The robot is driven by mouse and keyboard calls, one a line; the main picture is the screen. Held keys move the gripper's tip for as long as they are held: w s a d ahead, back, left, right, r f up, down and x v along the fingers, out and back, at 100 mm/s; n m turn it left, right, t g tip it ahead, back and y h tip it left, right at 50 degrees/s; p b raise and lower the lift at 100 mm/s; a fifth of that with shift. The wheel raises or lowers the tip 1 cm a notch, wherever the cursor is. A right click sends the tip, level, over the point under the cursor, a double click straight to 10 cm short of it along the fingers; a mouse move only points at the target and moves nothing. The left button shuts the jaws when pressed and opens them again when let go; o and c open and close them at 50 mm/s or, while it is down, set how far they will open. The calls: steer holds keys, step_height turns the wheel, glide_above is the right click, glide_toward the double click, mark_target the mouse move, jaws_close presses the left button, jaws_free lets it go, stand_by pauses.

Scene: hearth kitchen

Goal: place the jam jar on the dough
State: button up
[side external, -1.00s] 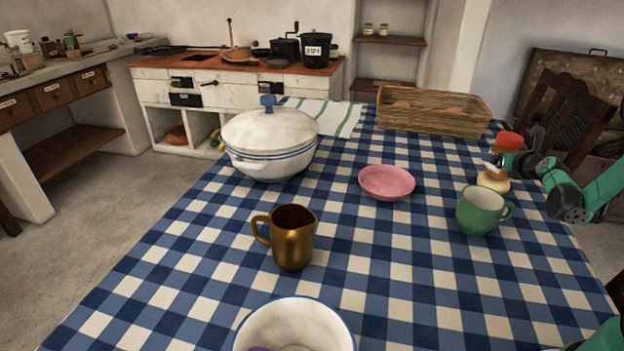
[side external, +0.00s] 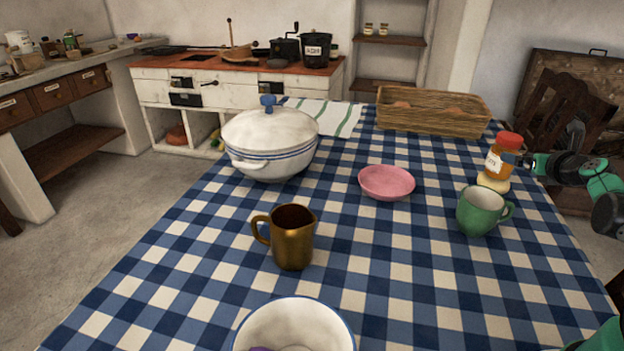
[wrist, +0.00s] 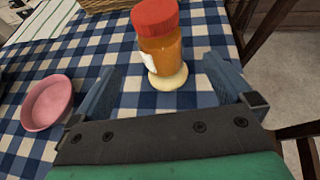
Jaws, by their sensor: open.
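The jam jar (side external: 494,162), orange with a red lid and a white label, stands upright on the pale dough (side external: 493,182) at the table's right side. In the wrist view the jar (wrist: 161,45) rests on the dough (wrist: 168,78), which shows as a pale round under its base. My gripper (wrist: 165,88) is open in the wrist view, its fingers apart with nothing between them, and the jar stands just beyond the tips. In the side view my gripper (side external: 527,161) is to the right of the jar, small and partly hard to make out.
A green mug (side external: 478,212) stands in front of the jar. A pink bowl (side external: 386,182) is to its left and a wicker basket (side external: 432,108) behind.

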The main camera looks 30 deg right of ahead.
steer(key=w+a+r+n+y, duration=0.1)
steer(key=w+a+n+y, duration=0.15)
steer(key=a+n, duration=0.65)
steer(key=w+a+r+n+y, duration=0.2)
steer(key=a+n+y, duration=0.1)
steer(key=a+n, duration=0.65)
steer(key=s+a+n+g+y, duration=0.1)
steer(key=a+n, duration=0.5)
steer(key=n, duration=0.6)
steer(key=s+a+n+g+y, duration=0.1)
steer(key=s+a+n, duration=0.3)
steer(key=n, duration=0.8)
steer(key=shift+s+a+n+g, duration=0.25)
steer(key=shift+a+n+g, duration=0.1)
steer(key=shift+a+g, duration=0.65)
steer(key=shift+a+r, duration=0.1)
